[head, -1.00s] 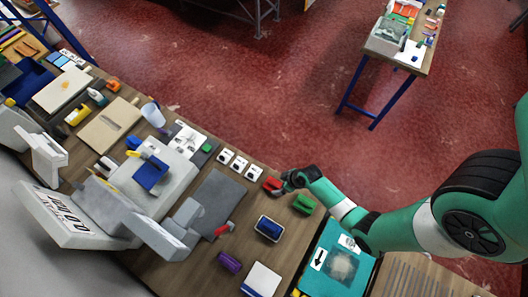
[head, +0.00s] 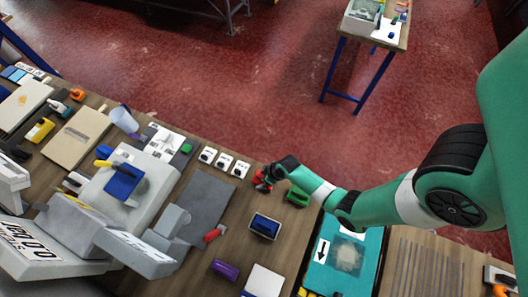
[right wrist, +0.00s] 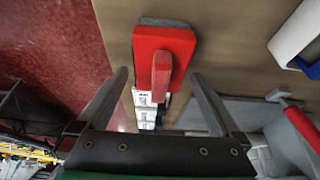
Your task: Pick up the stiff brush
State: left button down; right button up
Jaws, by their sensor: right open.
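The brush is a red block with a raised red grip and a grey underside; in the right wrist view the brush (right wrist: 178,43) lies on the wooden bench just ahead of my fingers. My right gripper (right wrist: 160,73) is open and empty, its two fingers spread either side of the grip's line and apart from it. In the head view the right gripper (head: 268,177) is over the red brush (head: 260,184) near the bench's far edge and partly hides it. My left gripper is in neither view.
A green block (head: 298,195) sits close to the right of the gripper. White labelled blocks (head: 224,161) stand in a row to the left. A blue item in a tray (head: 265,226) and a red-handled tool (head: 213,235) lie nearer. The red floor (right wrist: 62,40) drops off beyond the edge.

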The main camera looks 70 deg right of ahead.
jog(key=b+x, duration=0.1)
jog(key=x, duration=0.2)
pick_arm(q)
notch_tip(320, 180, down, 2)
pick_arm(e)
jog(key=shift+r, duration=0.2)
jog(key=c, duration=1.4)
